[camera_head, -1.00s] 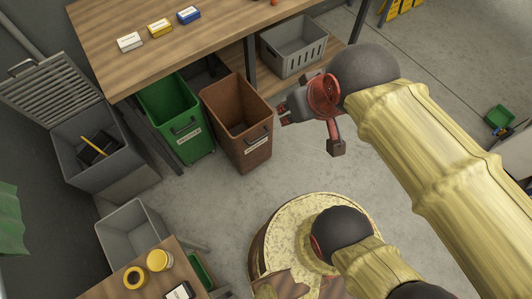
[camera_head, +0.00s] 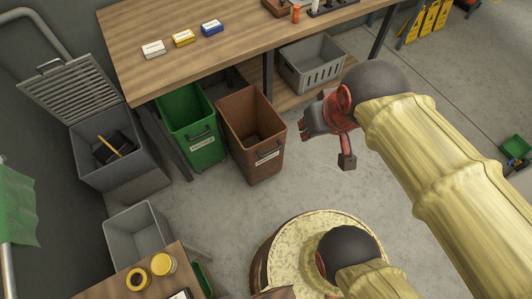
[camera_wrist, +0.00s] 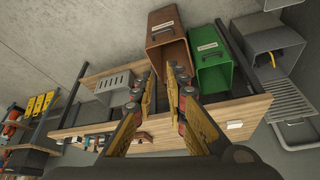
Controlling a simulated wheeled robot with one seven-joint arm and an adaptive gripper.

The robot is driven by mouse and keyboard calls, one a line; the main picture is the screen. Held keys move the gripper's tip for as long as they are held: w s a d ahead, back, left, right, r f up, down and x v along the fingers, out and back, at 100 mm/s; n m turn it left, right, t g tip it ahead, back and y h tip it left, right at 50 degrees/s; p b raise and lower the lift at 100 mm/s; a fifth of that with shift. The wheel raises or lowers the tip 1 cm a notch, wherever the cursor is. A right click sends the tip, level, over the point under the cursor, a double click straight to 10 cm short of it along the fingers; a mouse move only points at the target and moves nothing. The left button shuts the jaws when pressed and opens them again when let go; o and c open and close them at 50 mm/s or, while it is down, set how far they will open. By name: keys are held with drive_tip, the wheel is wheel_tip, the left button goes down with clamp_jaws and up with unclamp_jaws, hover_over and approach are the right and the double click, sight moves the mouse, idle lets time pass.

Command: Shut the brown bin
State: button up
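The brown bin (camera_head: 262,168) stands out from under the wooden bench, its top open and its inside looking empty. It has a dark handle and a white label on its front face. It also shows upside down in the wrist view (camera_wrist: 164,58), beyond my fingers. My gripper (camera_head: 304,131) is in the air just right of the bin in the head view, apart from it as far as I can tell. In the wrist view my gripper (camera_wrist: 163,72) has its two fingers apart with nothing between them; their tips overlap the bin's opening in the picture.
A green bin (camera_head: 203,153) stands out beside the brown one, on its left. The bench (camera_head: 140,70) overhangs behind both, with a grey crate (camera_head: 312,72) on its lower shelf. A grey lidded bin (camera_head: 105,165) is at left. A round drum (camera_head: 285,240) stands in front; floor between is clear.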

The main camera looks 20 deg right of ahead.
drive_tip(key=f+g+p, duration=0.1)
drive_tip(key=w+d+f+m+g+p, duration=0.1)
drive_tip(key=f, duration=0.1)
drive_tip(key=w+f+g+p, duration=0.1)
drive_tip(key=f, duration=0.1)
drive_tip(key=shift+d+f+g+y, duration=0.25)
drive_tip(key=shift+d+g+y, duration=0.05)
drive_tip(key=shift+d, duration=0.05)
clamp_jaws()
drive_tip(key=n+t+y+p, duration=0.3)
drive_tip(key=n+y+p, duration=0.5)
drive_tip(key=n, duration=1.3)
approach(266, 155)
drive_tip(key=a, duration=0.2)
drive_tip(key=a+f+h, duration=0.1)
drive_tip(key=a, duration=0.1)
drive_tip(key=w+a+h, duration=0.1)
drive_tip(key=shift+a+f, duration=0.3)
drive_tip(key=shift+a, duration=0.1)
drive_tip(key=shift+w+a+r, duration=0.1)
drive_tip(key=shift+w+a, duration=0.05)
drive_tip(key=shift+w, duration=0.45)
drive_tip(key=shift+w+a+r, duration=0.1)
drive_tip(key=shift+w, duration=0.5)
drive_tip(key=shift+w+a, duration=0.15)
drive_tip(key=shift+w, duration=0.5)
